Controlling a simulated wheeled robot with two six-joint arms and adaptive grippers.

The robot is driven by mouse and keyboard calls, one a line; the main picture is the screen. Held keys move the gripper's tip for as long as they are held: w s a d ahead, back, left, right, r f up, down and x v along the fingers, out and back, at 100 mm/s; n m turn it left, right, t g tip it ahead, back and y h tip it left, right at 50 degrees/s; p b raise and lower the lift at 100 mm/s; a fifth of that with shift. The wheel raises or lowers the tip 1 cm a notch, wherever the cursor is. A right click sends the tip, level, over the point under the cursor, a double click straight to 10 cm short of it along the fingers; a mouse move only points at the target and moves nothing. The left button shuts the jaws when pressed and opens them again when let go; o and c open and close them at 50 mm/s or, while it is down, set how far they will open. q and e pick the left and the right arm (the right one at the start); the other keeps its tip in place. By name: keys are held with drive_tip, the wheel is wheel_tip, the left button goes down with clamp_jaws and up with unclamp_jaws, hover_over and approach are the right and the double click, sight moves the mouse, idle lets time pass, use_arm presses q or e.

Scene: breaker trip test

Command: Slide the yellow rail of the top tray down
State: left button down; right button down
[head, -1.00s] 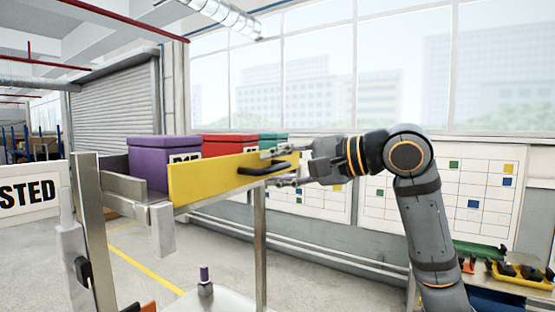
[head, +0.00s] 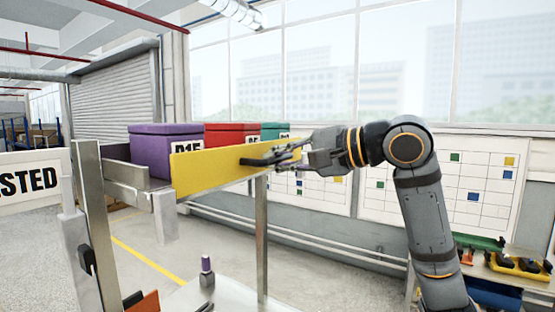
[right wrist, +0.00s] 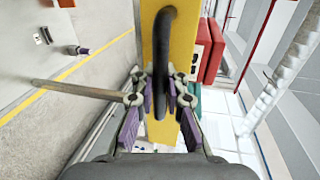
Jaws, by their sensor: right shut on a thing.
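The yellow rail (head: 215,170) stands along the front of the top tray (head: 125,172), before the lower part of the boxes. A black handle (head: 255,162) sits on its face towards the right end. My right gripper (head: 285,155) is shut on this handle. In the right wrist view, the purple-padded fingers of the right gripper (right wrist: 164,100) close around the near part of the black handle (right wrist: 163,45), with the yellow rail (right wrist: 182,30) behind it. My left gripper is not in view.
A purple box (head: 165,150), a red box (head: 232,132) and a teal box (head: 275,130) stand in the tray behind the rail. A metal post (head: 261,240) stands below it. A lower shelf (head: 235,298) carries a small purple-topped item (head: 206,270). A workbench is at the right.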

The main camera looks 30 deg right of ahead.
wheel_tip(320, 180, down, 5)
drive_tip(key=b, duration=0.3)
drive_tip(key=shift+f+b, duration=0.1)
drive_tip(key=shift+b, duration=0.25)
drive_tip(key=c, duration=1.9)
unclamp_jaws()
drive_tip(key=o, duration=0.5)
drive_tip(key=shift+s+d, duration=0.15)
drive_tip(key=shift+s, duration=0.05)
